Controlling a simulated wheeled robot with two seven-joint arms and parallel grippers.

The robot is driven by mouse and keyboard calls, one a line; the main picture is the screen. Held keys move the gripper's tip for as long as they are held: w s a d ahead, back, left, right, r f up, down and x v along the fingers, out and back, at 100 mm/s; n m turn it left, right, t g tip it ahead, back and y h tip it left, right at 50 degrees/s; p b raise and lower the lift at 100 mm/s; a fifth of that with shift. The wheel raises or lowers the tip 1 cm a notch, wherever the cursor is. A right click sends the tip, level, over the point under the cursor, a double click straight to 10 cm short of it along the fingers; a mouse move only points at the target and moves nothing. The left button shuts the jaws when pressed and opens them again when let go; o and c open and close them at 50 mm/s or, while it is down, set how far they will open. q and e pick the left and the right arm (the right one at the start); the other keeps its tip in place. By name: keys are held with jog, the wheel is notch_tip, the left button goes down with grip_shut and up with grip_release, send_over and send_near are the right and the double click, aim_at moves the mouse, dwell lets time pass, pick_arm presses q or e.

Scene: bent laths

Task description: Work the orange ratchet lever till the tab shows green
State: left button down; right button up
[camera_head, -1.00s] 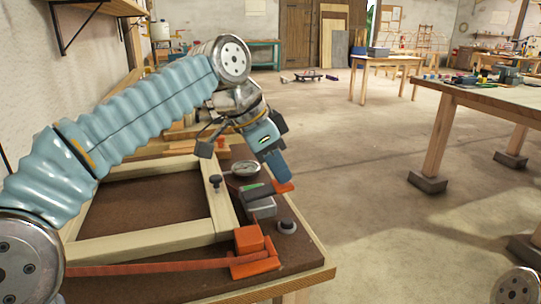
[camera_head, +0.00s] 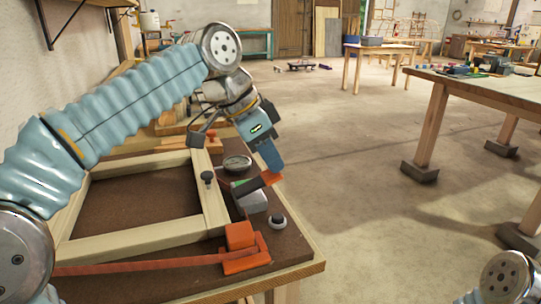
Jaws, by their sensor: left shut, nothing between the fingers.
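The ratchet (camera_head: 252,202) is a small grey housing on the brown board near its right edge. A dark lever with an orange end (camera_head: 272,178) rises from it toward the right. My left gripper (camera_head: 270,160) points down with its blue fingers shut and empty, right at the lever's orange end. I cannot tell whether they touch. A small greenish patch (camera_head: 238,184) shows beside the housing, too small to read surely as the tab. An orange strap (camera_head: 150,266) runs along the front to an orange corner piece (camera_head: 241,240). My right gripper is not in view.
A pale wooden frame (camera_head: 140,241) lies on the brown board. A round gauge (camera_head: 237,163), a black knob (camera_head: 208,178) and a grey round button (camera_head: 278,222) are near the ratchet. Open floor lies right of the bench, before another table (camera_head: 500,92).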

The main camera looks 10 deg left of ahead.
pick_arm(q)
jog(key=v, duration=1.3)
jog(key=shift+a+r+p, duration=0.2)
jog(key=shift+r+p, duration=0.1)
jog(key=shift+r, duration=0.05)
jog(key=shift+s, duration=0.1)
